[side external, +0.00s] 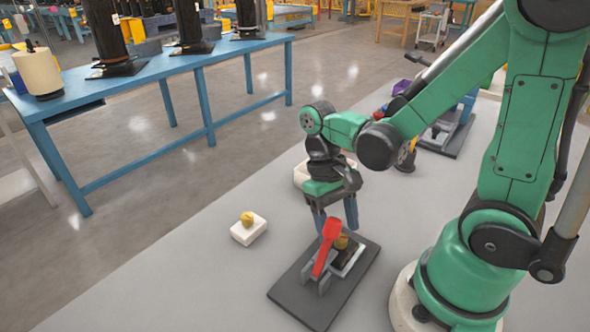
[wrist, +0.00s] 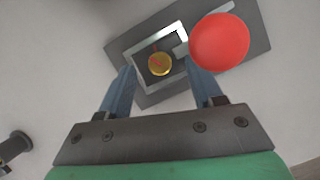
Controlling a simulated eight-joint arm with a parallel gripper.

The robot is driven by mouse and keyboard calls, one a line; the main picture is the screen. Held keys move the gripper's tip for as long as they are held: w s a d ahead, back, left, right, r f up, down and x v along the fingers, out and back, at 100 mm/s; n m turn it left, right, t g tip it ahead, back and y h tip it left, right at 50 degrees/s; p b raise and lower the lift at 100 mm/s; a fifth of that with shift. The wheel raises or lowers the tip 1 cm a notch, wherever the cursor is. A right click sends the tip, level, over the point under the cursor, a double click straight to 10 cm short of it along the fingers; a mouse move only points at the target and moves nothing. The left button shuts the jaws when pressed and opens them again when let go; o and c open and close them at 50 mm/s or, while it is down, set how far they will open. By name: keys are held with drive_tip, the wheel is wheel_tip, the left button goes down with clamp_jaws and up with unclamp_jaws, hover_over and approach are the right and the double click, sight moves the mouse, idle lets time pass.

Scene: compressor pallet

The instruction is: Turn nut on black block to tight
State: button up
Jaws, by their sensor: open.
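A brass-coloured nut (side external: 341,242) sits in a clamp fixture on a dark base plate (side external: 300,291). In the wrist view the nut (wrist: 160,64) is round, with a reddish mark, on a dark block (wrist: 146,54) inside a silver frame. A red clamp handle (side external: 326,247) rises beside it, and its rounded end (wrist: 220,42) shows large right of the nut. My gripper (side external: 337,226) points down just above the fixture. Its blue fingers (wrist: 159,70) are apart on either side of the nut in the wrist view. Contact cannot be told.
A white block (side external: 250,232) with a yellow nut on top stands left of the fixture. A white container (side external: 312,172) is partly hidden behind my gripper. Another dark fixture (side external: 448,135) stands farther back. The grey table is clear around the left and front. A blue bench (side external: 160,75) stands beyond.

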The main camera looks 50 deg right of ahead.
drive_tip(key=shift+s+f, duration=0.2)
drive_tip(key=shift+f, duration=0.2)
clamp_jaws()
drive_tip(key=shift+m, duration=0.5)
drive_tip(key=shift+s+d+m+t+y, duration=0.1)
drive_tip(key=shift+m+t+y, duration=0.3)
drive_tip(key=shift+m, duration=0.85)
drive_tip(key=shift+m+t+y, duration=0.2)
drive_tip(key=shift+m+y, duration=0.4)
drive_tip(key=shift+m, duration=0.65)
